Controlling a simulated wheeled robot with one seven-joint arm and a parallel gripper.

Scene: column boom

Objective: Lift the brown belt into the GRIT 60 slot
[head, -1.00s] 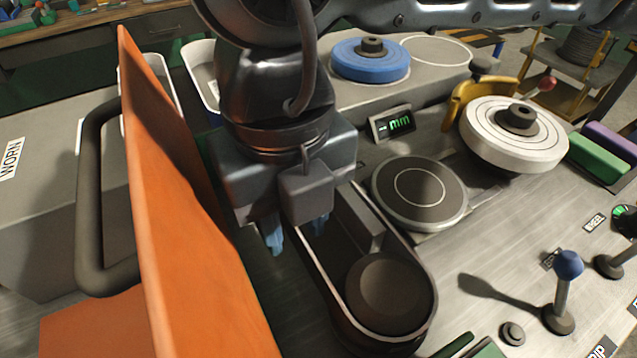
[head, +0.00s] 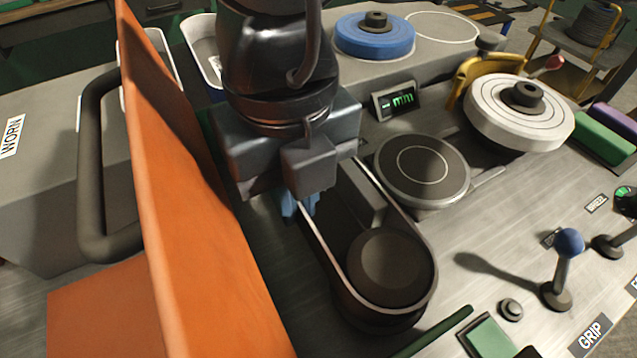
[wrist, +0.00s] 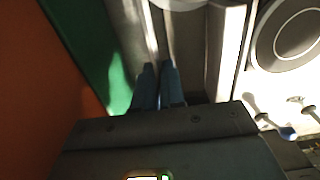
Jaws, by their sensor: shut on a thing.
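A belt (head: 316,240) with a thin pale edge loops around a dark drum (head: 390,272) on the bench machine. Its outer face is dark in this light, so I cannot confirm that it is brown. My gripper (head: 298,207) points down at the belt's left run, with its blue fingers close together on the edge. In the wrist view, the fingertips (wrist: 158,68) pinch the end-on strip of the belt (wrist: 152,35). The belt is still around the drum. I cannot make out a GRIT 60 slot; my arm hides part of the back.
An orange panel (head: 190,200) with a dark handle stands close left of my gripper. A grey box labelled WORN (head: 40,150) lies beyond it. A round dark disc (head: 422,168), a white wheel (head: 520,112) and a blue-knobbed lever (head: 568,245) are to the right.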

